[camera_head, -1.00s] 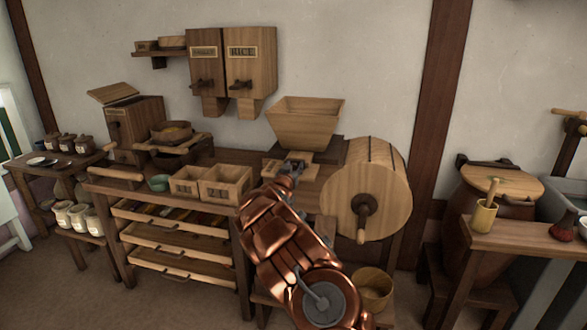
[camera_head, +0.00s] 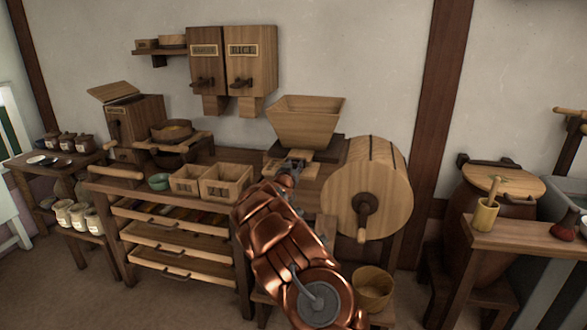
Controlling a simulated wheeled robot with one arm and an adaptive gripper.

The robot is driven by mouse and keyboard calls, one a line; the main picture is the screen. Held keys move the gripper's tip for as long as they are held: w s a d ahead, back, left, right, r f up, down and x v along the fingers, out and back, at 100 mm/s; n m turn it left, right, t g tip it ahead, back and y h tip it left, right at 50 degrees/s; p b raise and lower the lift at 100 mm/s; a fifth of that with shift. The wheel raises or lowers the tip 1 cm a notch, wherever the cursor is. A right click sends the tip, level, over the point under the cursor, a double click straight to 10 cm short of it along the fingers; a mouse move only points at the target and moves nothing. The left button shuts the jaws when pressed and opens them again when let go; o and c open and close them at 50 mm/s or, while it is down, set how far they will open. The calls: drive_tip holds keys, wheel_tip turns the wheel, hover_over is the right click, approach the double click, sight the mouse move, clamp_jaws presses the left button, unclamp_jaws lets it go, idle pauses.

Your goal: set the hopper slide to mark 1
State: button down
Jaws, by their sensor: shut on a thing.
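The wooden hopper (camera_head: 305,121) stands at the back of the bench, with a flaring square mouth. Below its front lies a pale wooden slide (camera_head: 302,157), mostly hidden by my gripper and arm. My gripper (camera_head: 290,168) is at the front of the slide and shut on it; the fingertips are small and partly hidden by my copper arm. The marks on the slide are too small to read.
A round wooden drum with a crank (camera_head: 366,188) stands close to the right of my arm. Two open wooden boxes (camera_head: 226,182) and a green bowl (camera_head: 159,181) sit to the left. A wooden bucket (camera_head: 372,289) is below right.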

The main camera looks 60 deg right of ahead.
drive_tip(key=shift+s+d+r, duration=0.15)
drive_tip(key=shift+s+r, duration=0.2)
drive_tip(key=shift+r, duration=0.45)
drive_tip(key=shift+s+a+r+b, duration=0.2)
drive_tip(key=shift+s+r+b, duration=0.1)
drive_tip(key=shift+b, duration=0.2)
drive_tip(key=shift+s+a+f+m, duration=0.15)
drive_tip(key=shift+a+f+m, duration=0.2)
drive_tip(key=shift+a, duration=0.1)
drive_tip(key=shift+a+f+b, duration=0.4)
drive_tip(key=shift+f, duration=0.2)
drive_tip(key=c, duration=1.1)
unclamp_jaws()
drive_tip(key=shift+f, duration=0.2)
drive_tip(key=shift+o, duration=1.3)
drive_tip(key=shift+a, duration=0.1)
drive_tip(key=shift+w+a, duration=0.1)
drive_tip(key=shift+w, duration=0.2)
